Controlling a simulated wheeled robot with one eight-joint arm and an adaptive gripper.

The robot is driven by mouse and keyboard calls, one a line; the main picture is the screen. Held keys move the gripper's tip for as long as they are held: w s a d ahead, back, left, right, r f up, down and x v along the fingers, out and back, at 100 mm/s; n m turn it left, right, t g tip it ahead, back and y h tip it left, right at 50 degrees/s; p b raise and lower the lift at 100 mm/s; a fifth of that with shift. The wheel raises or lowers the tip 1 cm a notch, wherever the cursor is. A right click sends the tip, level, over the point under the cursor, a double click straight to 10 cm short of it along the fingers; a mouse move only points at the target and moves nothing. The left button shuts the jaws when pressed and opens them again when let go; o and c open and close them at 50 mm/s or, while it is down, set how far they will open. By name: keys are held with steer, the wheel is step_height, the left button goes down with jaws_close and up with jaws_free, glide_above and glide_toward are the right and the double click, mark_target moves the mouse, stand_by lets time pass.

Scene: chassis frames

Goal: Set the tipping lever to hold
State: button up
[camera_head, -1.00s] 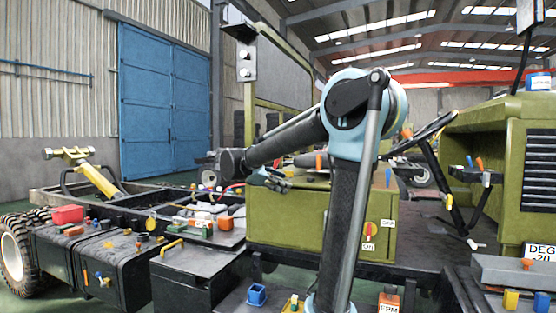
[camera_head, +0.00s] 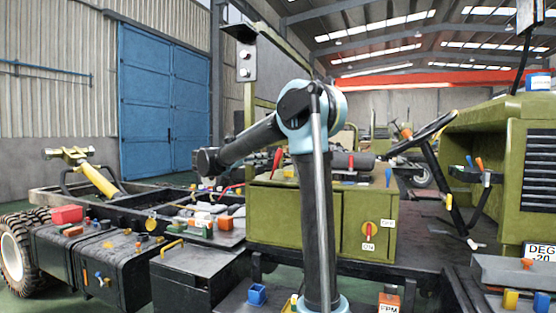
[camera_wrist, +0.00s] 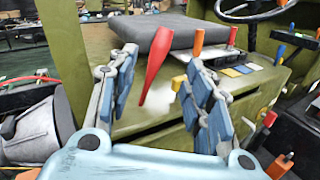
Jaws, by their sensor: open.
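A tapered red lever (camera_wrist: 155,66) leans in the gap between the spread fingers of my gripper (camera_wrist: 160,58) in the wrist view. It touches neither finger visibly; its depth relative to the fingertips is hard to judge. An orange lever (camera_wrist: 198,42) stands just right of it, then a red-and-white one (camera_wrist: 232,38) and a blue one (camera_wrist: 279,53). Small coloured plates (camera_wrist: 233,72) lie beside them. No readable label shows which is the tipping lever. In the head view a red lever (camera_head: 276,161) stands on the green box's left end; my fingers cannot be made out there.
The green box (camera_head: 290,220) carries a rotary switch (camera_head: 368,234) and a blue lever (camera_head: 388,176). A dark seat cushion (camera_wrist: 180,36) lies behind the red lever. A steering wheel (camera_head: 427,130) is to the right. A green post rises close behind the box's left end.

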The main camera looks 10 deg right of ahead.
mark_target(279, 155)
steer(key=x, duration=1.2)
steer(key=shift+c, duration=0.5)
